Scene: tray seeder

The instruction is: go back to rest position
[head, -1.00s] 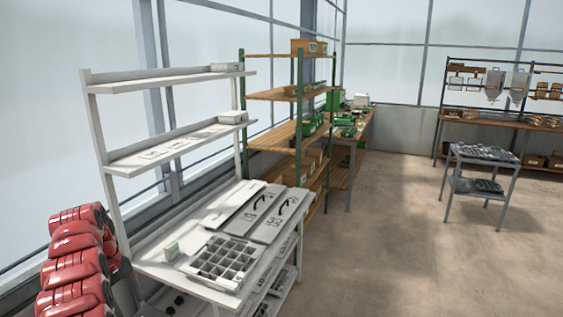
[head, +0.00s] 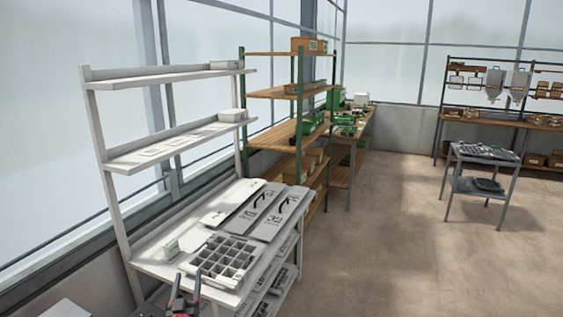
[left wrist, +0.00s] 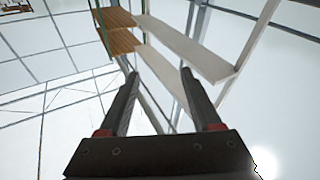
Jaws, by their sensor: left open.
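My left gripper (head: 184,292) shows at the bottom edge of the head view, in front of the white bench. Its two fingers point up and stand apart with nothing between them. In the left wrist view the same gripper (left wrist: 158,75) is open and empty, with shelves and window frames behind it. Only the fingers and a little red of my left arm show in the head view. My right gripper is in neither view.
The white bench (head: 150,262) holds a grey seed tray (head: 222,262), a small pale block (head: 171,249) and flat panels with black handles (head: 275,215). A green-posted shelf (head: 298,140) stands behind. A small cart (head: 480,172) stands right. The floor (head: 400,270) in between is clear.

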